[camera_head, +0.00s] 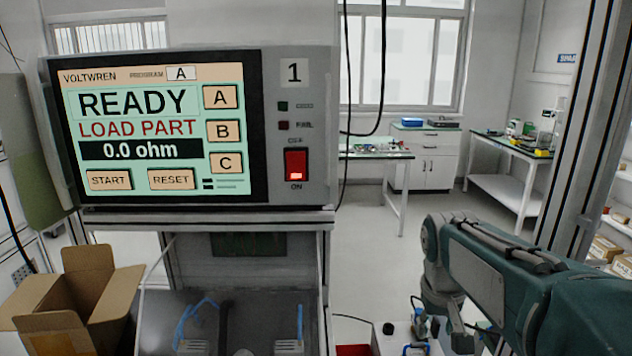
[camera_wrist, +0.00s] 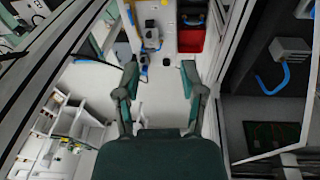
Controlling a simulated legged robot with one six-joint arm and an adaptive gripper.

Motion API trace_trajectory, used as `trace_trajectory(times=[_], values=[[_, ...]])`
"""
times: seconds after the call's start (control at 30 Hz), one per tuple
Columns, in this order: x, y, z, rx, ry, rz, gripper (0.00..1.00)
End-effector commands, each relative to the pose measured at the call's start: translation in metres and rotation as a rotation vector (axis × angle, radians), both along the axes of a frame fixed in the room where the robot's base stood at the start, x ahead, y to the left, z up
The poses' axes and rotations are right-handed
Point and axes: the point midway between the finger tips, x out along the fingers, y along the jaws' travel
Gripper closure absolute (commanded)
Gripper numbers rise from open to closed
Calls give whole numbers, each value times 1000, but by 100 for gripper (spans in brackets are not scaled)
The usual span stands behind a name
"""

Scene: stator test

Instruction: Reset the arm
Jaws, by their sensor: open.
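My gripper (camera_wrist: 159,82) shows in the wrist view with its two dark green fingers spread apart. Nothing is between the fingers; the pale bench surface shows beyond them. My teal arm (camera_head: 500,275) reaches in from the right in the head view, folded at the elbow. The fingertips cannot be made out in that view. The tester (camera_head: 190,130) stands at the left. Its screen reads READY, LOAD PART, 0.0 ohm, program A. Its red power switch (camera_head: 296,164) appears lit.
A red bin (camera_wrist: 191,38) lies beyond the fingers in the wrist view. An open cardboard box (camera_head: 75,300) is at the lower left. Below the tester is a bay (camera_head: 250,315) with blue-handled clips. A metal post (camera_head: 590,130) stands at the right.

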Motion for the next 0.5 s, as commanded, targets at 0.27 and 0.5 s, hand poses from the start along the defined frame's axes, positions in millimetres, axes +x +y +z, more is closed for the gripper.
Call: trace_trajectory(times=[0.27,0.5], values=[[-68,22,11,35,-138,12,48],[-122,37,3,69,-251,21,48]])
